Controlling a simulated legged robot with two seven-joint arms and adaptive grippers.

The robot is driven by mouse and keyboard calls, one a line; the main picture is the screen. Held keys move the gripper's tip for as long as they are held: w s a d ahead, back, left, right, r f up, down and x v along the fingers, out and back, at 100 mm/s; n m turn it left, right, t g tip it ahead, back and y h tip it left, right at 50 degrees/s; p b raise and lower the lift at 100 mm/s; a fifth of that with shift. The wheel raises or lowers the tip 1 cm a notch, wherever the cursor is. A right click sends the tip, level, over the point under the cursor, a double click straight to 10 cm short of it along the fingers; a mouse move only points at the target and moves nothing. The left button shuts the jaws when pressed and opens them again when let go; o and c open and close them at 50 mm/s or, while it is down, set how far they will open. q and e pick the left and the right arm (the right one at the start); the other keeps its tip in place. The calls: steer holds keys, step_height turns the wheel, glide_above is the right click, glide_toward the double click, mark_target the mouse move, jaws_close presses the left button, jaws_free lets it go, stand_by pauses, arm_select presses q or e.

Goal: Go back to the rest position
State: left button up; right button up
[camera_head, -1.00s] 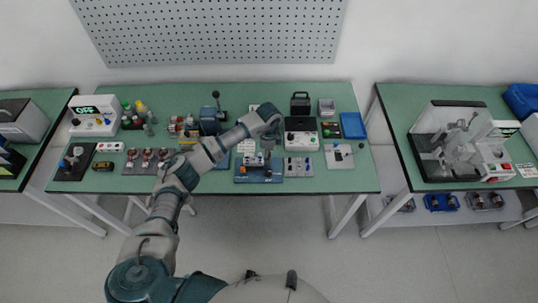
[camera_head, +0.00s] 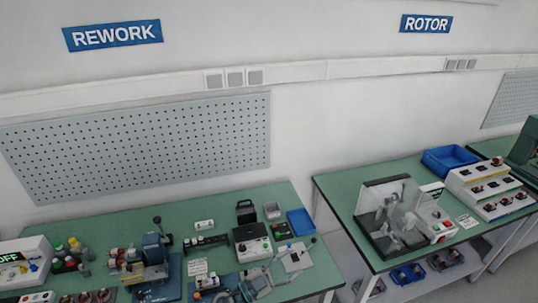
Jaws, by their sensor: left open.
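My left gripper (camera_head: 268,281) shows as a grey shape low in the head view, at the front of the middle green bench (camera_head: 180,214). Its fingers are apart and I see nothing held between them. It lies in front of a white plate (camera_head: 297,261) and beside a blue-based fixture (camera_head: 208,284); whether it touches either I cannot tell. The rest of my left arm is mostly out of the picture. My right gripper is not in view.
A black-and-white tester (camera_head: 252,245), a blue tray (camera_head: 301,222) and a lever press (camera_head: 155,250) stand on the middle bench. The right bench (camera_head: 345,189) holds a clear-covered machine (camera_head: 392,216) and a blue bin (camera_head: 449,158). A floor gap separates the benches.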

arm_select(q)
steer(key=a+f+n+t+y, duration=0.3)
steer(key=a+n+t+y, duration=0.2)
steer(key=a+n+y, duration=0.35)
steer(key=a+f+n+t+y, duration=0.2)
steer(key=a+n+t+y, duration=0.2)
steer(key=a+n+y, duration=0.4)
steer(key=s+a+f+g+y, duration=0.3)
steer(key=s+a+f+g, duration=0.2)
steer(key=a+f, duration=0.4)
steer(key=s+a+f+m+g+h, duration=0.1)
steer(key=s+f+g, duration=0.45)
steer(key=s, duration=0.55)
steer(key=s+f+g, duration=0.5)
steer(key=s+f, duration=0.1)
steer(key=s, duration=0.6)
step_height(320, 180, down, 28)
steer(key=s+g, duration=0.1)
steer(key=s, duration=0.1)
steer(key=s+a+f, duration=0.2)
steer(key=s+f, duration=0.5)
steer(key=s, duration=0.1)
steer(key=s+a+f+g+b, duration=0.1)
steer(key=s+f, duration=0.7)
steer(key=shift+s+a+m, duration=0.35)
steer(key=shift+s, duration=0.05)
